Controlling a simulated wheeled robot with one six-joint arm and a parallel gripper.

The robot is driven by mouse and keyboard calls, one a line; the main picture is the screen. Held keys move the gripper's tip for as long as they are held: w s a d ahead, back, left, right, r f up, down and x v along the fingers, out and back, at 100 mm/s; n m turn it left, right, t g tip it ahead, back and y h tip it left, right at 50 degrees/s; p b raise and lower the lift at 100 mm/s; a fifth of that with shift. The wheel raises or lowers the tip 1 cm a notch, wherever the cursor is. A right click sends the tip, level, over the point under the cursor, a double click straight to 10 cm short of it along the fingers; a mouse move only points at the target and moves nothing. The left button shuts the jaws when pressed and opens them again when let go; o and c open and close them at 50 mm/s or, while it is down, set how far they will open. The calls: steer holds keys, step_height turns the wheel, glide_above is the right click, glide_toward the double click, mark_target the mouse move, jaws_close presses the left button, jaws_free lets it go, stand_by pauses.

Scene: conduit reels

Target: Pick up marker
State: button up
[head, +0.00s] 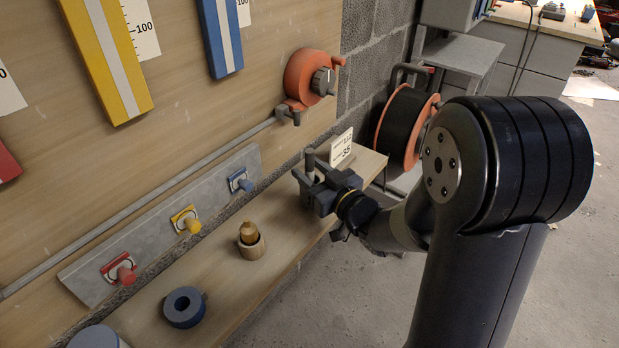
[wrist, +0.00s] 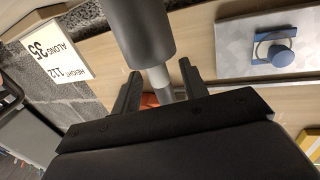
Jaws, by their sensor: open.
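My gripper (head: 309,178) is open at the far end of the wooden shelf (head: 284,232). In the wrist view its two dark fingers (wrist: 160,84) stand on either side of the lighter, thin part of a grey post-like piece (wrist: 138,28), which has a thicker dark cylinder at one end. This piece may be the marker; the pictures do not label it. A grey upright stub, likely the same piece, shows at the gripper in the head view (head: 310,160). Whether the fingers touch it cannot be told. The gripper hides its lower part.
A white sign card (head: 342,148) stands just behind the gripper. The shelf holds a brown plug in a pale ring (head: 252,247) and a blue-grey ring (head: 184,307). An orange reel (head: 309,77) is on the board. A larger cable reel (head: 402,125) stands beyond the shelf.

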steer(key=shift+w+a, duration=0.25)
steer(key=shift+w, duration=0.1)
steer(key=shift+c, duration=0.2)
jaws_close()
steer(key=shift+r, duration=0.2)
